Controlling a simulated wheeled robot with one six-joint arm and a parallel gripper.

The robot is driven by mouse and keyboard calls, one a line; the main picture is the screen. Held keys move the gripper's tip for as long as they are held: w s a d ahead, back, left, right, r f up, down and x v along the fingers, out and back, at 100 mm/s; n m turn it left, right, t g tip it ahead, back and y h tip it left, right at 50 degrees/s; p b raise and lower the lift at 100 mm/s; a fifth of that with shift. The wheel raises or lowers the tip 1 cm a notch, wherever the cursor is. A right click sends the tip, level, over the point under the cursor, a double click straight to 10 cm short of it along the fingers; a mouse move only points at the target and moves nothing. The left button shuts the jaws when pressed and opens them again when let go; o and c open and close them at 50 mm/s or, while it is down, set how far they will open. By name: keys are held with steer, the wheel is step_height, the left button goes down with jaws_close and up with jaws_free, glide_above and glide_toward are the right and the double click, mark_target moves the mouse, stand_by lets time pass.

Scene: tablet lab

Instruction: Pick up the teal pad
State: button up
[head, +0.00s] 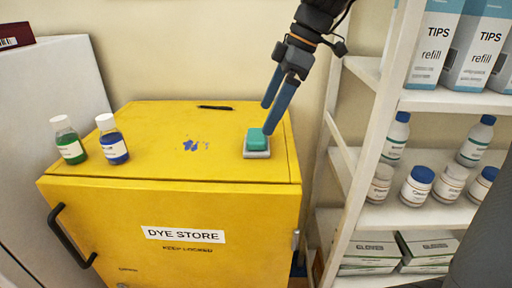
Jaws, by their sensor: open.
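The teal pad (257,139) sits on a small grey-white base (257,154) on top of the yellow cabinet (228,170), near its right edge. My gripper (270,119) points down from the upper right with two blue fingers. The fingers are open, one behind the other in this view, and their tips are close to the top and right side of the pad. The nearer fingertip overlaps the pad's upper right edge in the picture. I cannot tell whether it touches the pad.
A green bottle (69,141) and a blue bottle (112,141) stand at the cabinet's left. A dark pen (215,108) lies at the back, and a blue stain (191,145) marks the top. A white shelf (364,150) with bottles, jars and boxes stands close on the right.

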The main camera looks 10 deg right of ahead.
mark_target(257, 134)
steer(key=shift+p+x, duration=1.3)
steer(key=shift+x, duration=2.7)
steer(key=c, duration=1.1)
